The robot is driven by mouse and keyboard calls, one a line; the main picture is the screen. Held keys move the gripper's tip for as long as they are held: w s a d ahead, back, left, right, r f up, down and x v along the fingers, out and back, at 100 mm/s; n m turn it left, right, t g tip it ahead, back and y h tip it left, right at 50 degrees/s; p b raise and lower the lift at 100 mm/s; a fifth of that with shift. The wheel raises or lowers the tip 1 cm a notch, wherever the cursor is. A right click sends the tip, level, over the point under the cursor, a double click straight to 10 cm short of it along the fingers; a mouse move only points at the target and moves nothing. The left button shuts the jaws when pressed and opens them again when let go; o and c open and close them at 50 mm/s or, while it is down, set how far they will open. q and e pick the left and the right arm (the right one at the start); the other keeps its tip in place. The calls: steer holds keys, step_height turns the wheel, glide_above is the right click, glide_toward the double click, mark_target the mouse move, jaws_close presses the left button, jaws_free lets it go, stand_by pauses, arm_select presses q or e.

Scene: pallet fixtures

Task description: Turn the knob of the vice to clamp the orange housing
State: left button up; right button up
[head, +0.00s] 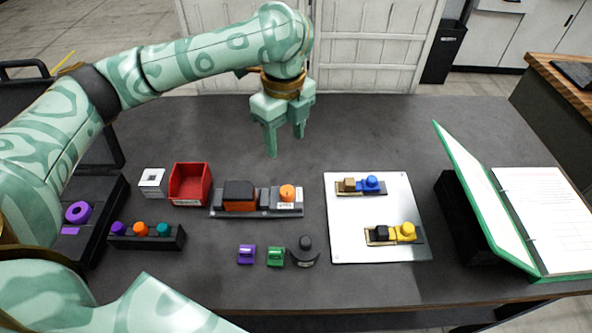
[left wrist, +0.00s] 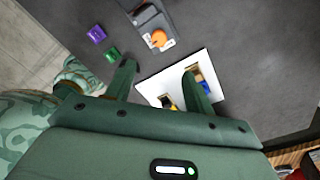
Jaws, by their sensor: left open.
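The vice (head: 257,212) is a long grey fixture near the middle of the table. The orange housing (head: 240,205) sits at its left part, under a black block (head: 239,190). The orange knob (head: 287,193) stands on its right part; it also shows in the left wrist view (left wrist: 158,38). My left gripper (head: 285,147) is open and empty, above the table behind the vice, apart from the knob. Its fingers also show in the left wrist view (left wrist: 160,85). My right gripper is not in view.
A red bin (head: 191,184) and a white block (head: 153,182) stand left of the vice. A white plate (head: 375,247) with small fixtures lies to the right. Purple (head: 246,254), green (head: 276,256) and black (head: 305,251) pieces lie in front. A binder (head: 490,230) stands far right.

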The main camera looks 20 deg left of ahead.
arm_select(q)
steer(key=b, duration=0.3)
glide_above(287, 190)
step_height(287, 190, down, 6)
step_height(287, 190, down, 9)
steer(key=b, duration=0.4)
steer(key=shift+r, duration=0.1)
steer(key=shift+f+b, duration=0.4)
steer(key=shift+f, duration=0.1)
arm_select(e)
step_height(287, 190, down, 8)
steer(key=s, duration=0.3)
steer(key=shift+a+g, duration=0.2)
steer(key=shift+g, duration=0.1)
